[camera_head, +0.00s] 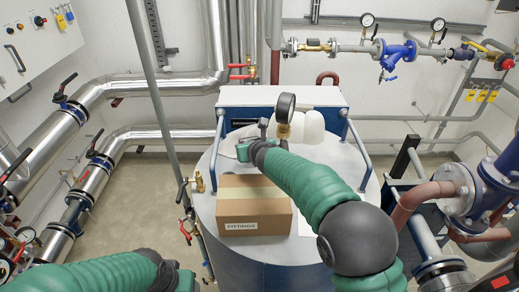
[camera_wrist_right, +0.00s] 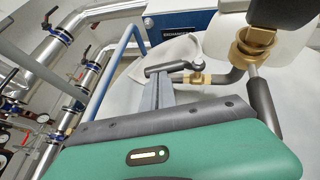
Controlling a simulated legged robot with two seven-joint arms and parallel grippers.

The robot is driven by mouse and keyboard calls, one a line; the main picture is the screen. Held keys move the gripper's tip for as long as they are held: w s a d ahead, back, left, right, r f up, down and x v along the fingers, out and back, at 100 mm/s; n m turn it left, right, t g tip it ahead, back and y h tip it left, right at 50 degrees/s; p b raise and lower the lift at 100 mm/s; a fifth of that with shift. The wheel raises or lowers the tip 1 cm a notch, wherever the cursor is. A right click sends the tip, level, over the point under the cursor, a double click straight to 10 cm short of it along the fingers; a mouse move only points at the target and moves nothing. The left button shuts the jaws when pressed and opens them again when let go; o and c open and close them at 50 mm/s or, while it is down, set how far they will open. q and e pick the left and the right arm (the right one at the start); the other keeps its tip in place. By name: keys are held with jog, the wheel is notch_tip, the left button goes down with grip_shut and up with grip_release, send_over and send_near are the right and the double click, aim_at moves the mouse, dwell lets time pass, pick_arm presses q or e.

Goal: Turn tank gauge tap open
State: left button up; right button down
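The pressure gauge (camera_head: 285,106) stands on top of the grey tank (camera_head: 207,212). In the right wrist view, its brass fitting (camera_wrist_right: 256,46) joins a bent pipe with a small brass tap body (camera_wrist_right: 197,78). A grey lever-like part (camera_wrist_right: 174,68) with a rounded end lies by that tap. My right gripper (camera_head: 252,140) is at the tap, just left of the gauge. Its fingers look apart, with the tap area between or just beyond them; contact is unclear. My left gripper (camera_head: 172,276) is low at the front, left of the tank, its fingers not clear.
A cardboard box (camera_head: 254,207) labelled FITTINGS sits on the tank top, just below my right gripper. Blue rails (camera_head: 361,150) flank the tank top. A red-handled tap (camera_head: 184,232) is on the tank's left side.

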jog(key=shift+w+a+m+t+h+p, duration=0.3)
jog(key=shift+w+a+m+h+p, duration=0.45)
jog(key=shift+w+m+h+p, duration=0.3)
jog(key=shift+s, duration=0.15)
